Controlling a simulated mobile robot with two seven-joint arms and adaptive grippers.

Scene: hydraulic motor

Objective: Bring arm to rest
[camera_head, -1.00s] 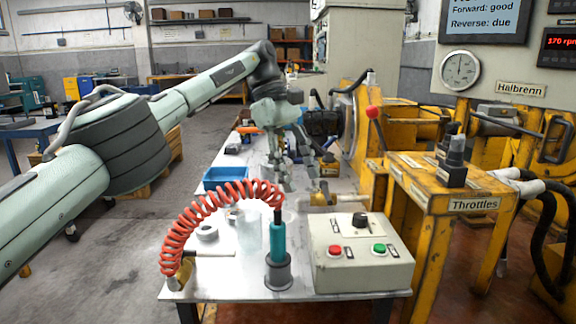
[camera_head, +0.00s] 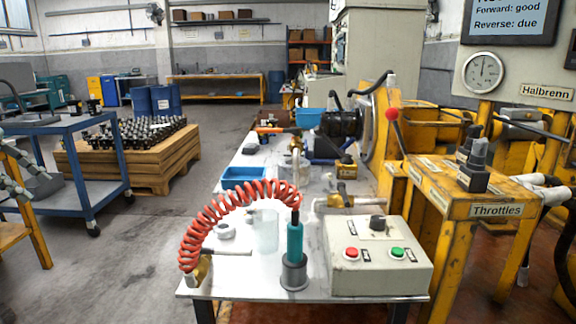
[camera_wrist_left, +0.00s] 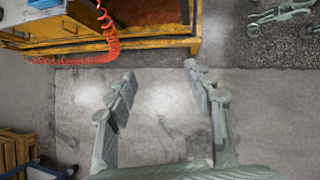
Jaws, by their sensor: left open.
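My left gripper (camera_wrist_left: 160,76) is open and empty in the left wrist view. Its two grey-green fingers are spread apart over bare grey floor. In the head view, part of the left gripper (camera_head: 22,182) shows at the left edge, beside the blue cart and well away from the white worktable (camera_head: 222,294). Most of the left arm is out of that view. My right gripper is not clearly shown in either view.
The worktable holds a red coiled hose (camera_head: 222,203), a teal tool (camera_head: 295,240), a control box (camera_head: 378,262) and a blue tray (camera_head: 243,175). A blue cart (camera_head: 77,127) and a crate of metal parts (camera_head: 148,170) stand left. Floor between is clear.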

